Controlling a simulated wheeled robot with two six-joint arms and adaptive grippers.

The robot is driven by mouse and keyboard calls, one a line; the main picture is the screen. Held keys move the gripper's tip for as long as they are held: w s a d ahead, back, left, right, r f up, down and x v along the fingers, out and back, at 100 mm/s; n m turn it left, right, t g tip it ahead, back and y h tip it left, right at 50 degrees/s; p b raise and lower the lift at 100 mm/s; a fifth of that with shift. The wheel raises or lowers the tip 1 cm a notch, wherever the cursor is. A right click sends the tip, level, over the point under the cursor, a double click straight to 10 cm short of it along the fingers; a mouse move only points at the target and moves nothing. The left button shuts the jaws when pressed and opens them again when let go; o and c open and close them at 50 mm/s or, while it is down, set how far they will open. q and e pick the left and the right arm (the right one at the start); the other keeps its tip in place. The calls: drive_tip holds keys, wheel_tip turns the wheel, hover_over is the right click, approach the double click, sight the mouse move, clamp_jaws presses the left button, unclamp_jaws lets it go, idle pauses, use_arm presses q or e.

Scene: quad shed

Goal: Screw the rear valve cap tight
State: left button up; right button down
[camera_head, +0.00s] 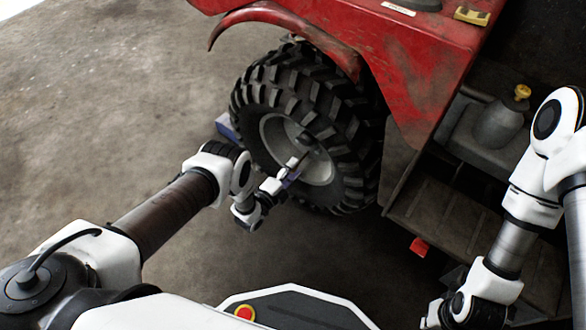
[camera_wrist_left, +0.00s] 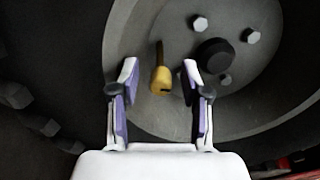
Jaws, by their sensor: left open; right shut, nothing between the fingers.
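My left gripper (camera_wrist_left: 160,72) is open, with one purple-padded finger on each side of the cap and a visible gap on both sides. In the head view my left gripper (camera_head: 296,168) reaches into the hub of the tyre (camera_head: 345,130); the cap cannot be made out there. My right gripper (camera_head: 433,316) is low at the right, shut and empty, partly hidden by its wrist.
The red quad body (camera_head: 400,85) and its fender overhang the wheel. A grey can (camera_head: 497,125) with a yellow top stands right of it. Floor at left is clear.

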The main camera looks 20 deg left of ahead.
use_arm(q)
drive_tip(key=v, duration=1.1)
drive_tip(key=shift+s+a, duration=0.15)
drive_tip(key=shift+s, duration=0.25)
drive_tip(key=shift+w, duration=0.1)
